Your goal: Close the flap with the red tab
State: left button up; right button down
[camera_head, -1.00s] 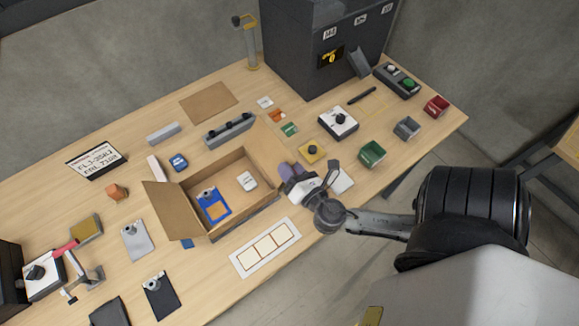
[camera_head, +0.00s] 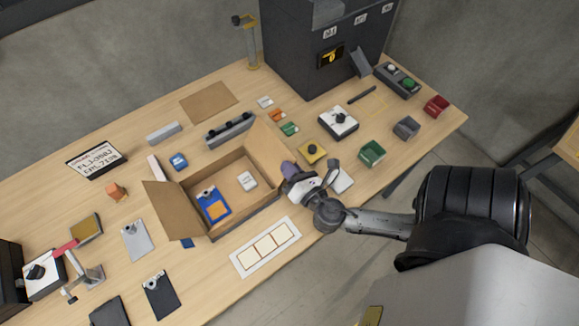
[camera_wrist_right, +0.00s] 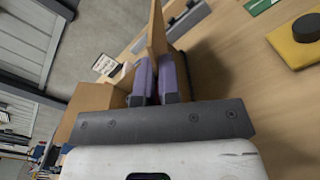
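An open cardboard box (camera_head: 247,206) stands on the table, with a blue item and a small white item inside. Its left flap (camera_head: 166,209) leans outward. Its right flap (camera_head: 266,150) stands up beside my right gripper (camera_head: 288,170). I cannot make out a red tab on either flap. In the right wrist view, the purple fingers of my right gripper (camera_wrist_right: 155,78) are close together, and a flap (camera_wrist_right: 156,32) rises edge-on at their tips. I cannot tell whether they pinch it or only touch it. My left gripper is out of view.
A white card strip (camera_head: 265,248) lies in front of the box. A yellow block (camera_head: 311,152) and a green tray (camera_head: 371,153) are to the right. A grey bar with black knobs (camera_head: 229,130) lies behind the box. A clamp with a red handle (camera_head: 65,247) stands at left.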

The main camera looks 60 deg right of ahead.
aim_at(277, 186)
jog(key=shift+a+r+p, duration=0.1)
jog(key=shift+r+p, duration=0.1)
jog(key=shift+p, duration=0.3)
jog(key=a+n+p, duration=0.1)
jog(key=n+p, duration=0.1)
jog(key=p, duration=0.1)
jog(key=w+a+r+n+p, duration=0.1)
jog(key=n+p, duration=0.1)
jog(key=p, duration=0.1)
jog(key=shift+w+r, duration=0.1)
jog(key=shift+r, duration=0.05)
jog(key=shift+w+a+n+p, duration=0.25)
jog(key=shift+a+n+p, duration=0.25)
jog(key=shift+n+p, duration=0.5)
jog(key=shift+w+a+n+p, duration=0.15)
jog(key=shift+a+n+p, duration=0.15)
jog(key=shift+n+p, duration=0.2)
jog(key=c, duration=1.3)
grip_release()
